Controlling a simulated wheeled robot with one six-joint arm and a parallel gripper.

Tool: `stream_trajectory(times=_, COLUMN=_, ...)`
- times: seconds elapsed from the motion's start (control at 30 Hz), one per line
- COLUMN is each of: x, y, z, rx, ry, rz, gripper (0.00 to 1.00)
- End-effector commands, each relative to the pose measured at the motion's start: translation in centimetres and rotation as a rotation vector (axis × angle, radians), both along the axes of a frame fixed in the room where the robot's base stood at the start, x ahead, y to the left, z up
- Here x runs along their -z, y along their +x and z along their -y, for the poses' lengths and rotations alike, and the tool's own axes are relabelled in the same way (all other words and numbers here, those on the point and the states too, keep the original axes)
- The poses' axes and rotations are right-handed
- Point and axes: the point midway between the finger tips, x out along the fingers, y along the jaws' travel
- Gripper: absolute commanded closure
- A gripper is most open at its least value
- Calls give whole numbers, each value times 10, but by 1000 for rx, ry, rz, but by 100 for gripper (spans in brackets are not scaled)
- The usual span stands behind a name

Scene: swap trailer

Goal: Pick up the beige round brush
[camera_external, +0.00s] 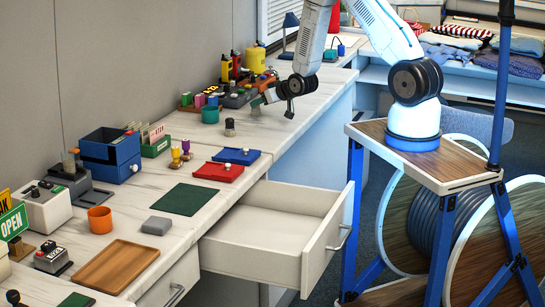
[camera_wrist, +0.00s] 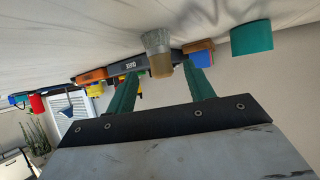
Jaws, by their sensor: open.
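In the wrist view a round, upright piece, taken as the beige round brush (camera_wrist: 160,65), has a greyish part against the worktop and a beige end. My gripper (camera_wrist: 160,82) has two green fingers spread apart, with the brush seen between their tips and nothing held. Whether the tips reach around it I cannot tell. In the external view my gripper (camera_external: 263,100) is low over the back part of the worktop, tilted toward the wall. The brush is not clearly made out there, perhaps hidden by the gripper.
A teal cup (camera_external: 210,114) stands close by, also at the right in the wrist view (camera_wrist: 251,38). A dark round-topped piece (camera_external: 229,127) stands nearer the front. Tools and boxes line the wall behind. An open, empty drawer (camera_external: 270,224) juts out below.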

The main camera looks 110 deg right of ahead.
Motion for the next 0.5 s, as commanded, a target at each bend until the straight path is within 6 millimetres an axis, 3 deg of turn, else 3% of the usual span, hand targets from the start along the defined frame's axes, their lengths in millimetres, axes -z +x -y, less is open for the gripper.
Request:
stream_trajectory(times=0.23, x=16, y=13, z=28, rx=-1, ry=0, rz=0, gripper=47)
stream_trajectory(times=0.5, x=19, y=15, z=33, rx=-1, ry=1, rz=-1, gripper=47)
